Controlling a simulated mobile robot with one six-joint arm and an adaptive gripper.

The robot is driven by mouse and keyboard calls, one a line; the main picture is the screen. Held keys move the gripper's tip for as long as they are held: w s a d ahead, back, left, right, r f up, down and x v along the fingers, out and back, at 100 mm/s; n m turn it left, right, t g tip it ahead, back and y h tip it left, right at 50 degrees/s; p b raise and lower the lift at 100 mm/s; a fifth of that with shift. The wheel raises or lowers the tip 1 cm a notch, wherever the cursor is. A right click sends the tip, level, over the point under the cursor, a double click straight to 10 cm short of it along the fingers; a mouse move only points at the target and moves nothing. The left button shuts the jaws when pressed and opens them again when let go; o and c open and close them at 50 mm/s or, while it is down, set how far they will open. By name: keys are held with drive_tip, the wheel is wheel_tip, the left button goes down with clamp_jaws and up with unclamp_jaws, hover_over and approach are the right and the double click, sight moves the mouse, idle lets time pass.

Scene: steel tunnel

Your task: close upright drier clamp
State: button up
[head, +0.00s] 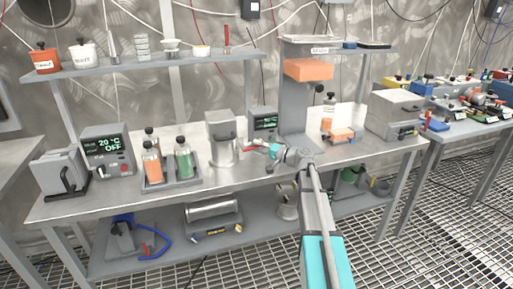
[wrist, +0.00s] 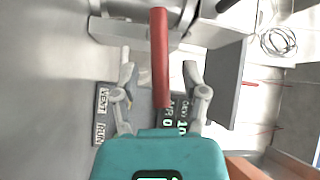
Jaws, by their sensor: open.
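The upright drier appears to be the grey metal vessel (head: 222,150) on the middle of the bench; a rounded metal body (wrist: 125,18) shows at the top of the wrist view. A red bar-shaped handle (wrist: 159,60), apparently its clamp lever, runs down the middle of the wrist view. In the head view a small red piece (head: 257,142) shows right of the vessel. My gripper (wrist: 158,72) is open, one finger on each side of the red handle in the picture, with gaps visible. Contact and depth cannot be told. In the head view my gripper (head: 277,150) is at the vessel's right.
A display box (head: 264,122) stands behind my gripper. A rack with orange and green bottles (head: 183,165) is left of the vessel. A grey column with an orange block (head: 308,69) rises on the right. VENT and RUN labels (wrist: 101,115) lie below the handle. The front bench edge is clear.

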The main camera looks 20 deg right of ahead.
drive_tip(key=shift+w+a, duration=0.25)
drive_tip(key=shift+a, duration=0.05)
clamp_jaws()
idle(0.3)
